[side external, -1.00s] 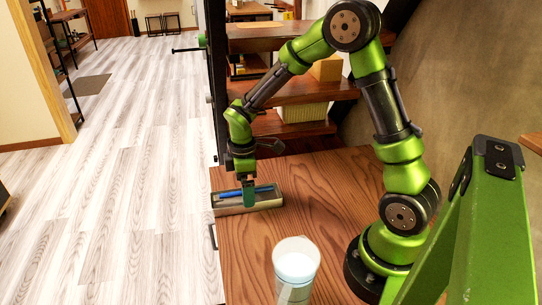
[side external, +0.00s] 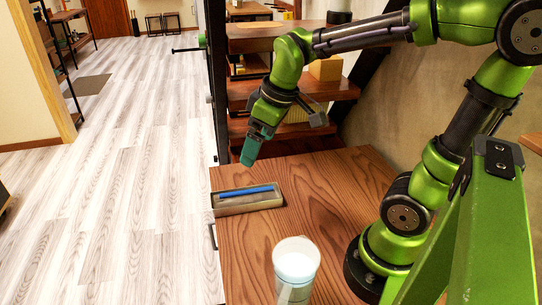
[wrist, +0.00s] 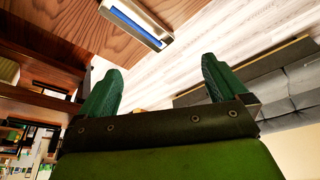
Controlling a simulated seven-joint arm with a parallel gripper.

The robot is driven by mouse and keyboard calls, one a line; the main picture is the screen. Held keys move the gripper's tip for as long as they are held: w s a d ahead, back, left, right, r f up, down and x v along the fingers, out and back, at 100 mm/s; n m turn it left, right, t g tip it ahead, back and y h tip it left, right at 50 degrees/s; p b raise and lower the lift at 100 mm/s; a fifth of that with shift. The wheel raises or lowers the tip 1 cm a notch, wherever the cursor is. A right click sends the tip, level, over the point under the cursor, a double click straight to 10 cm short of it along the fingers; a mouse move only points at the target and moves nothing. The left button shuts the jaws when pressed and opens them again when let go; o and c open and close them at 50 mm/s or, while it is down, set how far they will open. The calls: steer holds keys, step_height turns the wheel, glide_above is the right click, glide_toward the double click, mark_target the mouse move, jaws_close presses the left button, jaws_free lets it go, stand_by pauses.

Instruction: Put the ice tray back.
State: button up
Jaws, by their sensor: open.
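A grey rectangular tray (side external: 262,204) lies on the wooden table (side external: 310,215) at its far left corner. A blue bar-shaped thing (side external: 247,191) lies lengthwise in it; I cannot tell whether this blue thing is the ice tray. Both also show at the top of the wrist view, the tray (wrist: 165,23) around the blue bar (wrist: 135,24). My gripper (side external: 248,160) is raised above and behind the tray, clear of it. In the wrist view its two green fingers (wrist: 158,85) are spread wide with nothing between them.
A white cup or glass (side external: 296,262) stands at the table's front. Wooden stair steps (side external: 290,90) with boxes rise behind the table. A pale plank floor (side external: 120,150) lies to the left. The table's middle is clear.

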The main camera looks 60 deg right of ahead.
steer(key=s+a+r+m+t+y, duration=0.1)
steer(key=s+a+r+m+t, duration=0.1)
steer(key=s+m, duration=0.4)
steer(key=shift+s+a+r+t, duration=0.2)
steer(key=shift+s+t, duration=0.25)
steer(key=shift+t, duration=0.25)
stand_by(0.5)
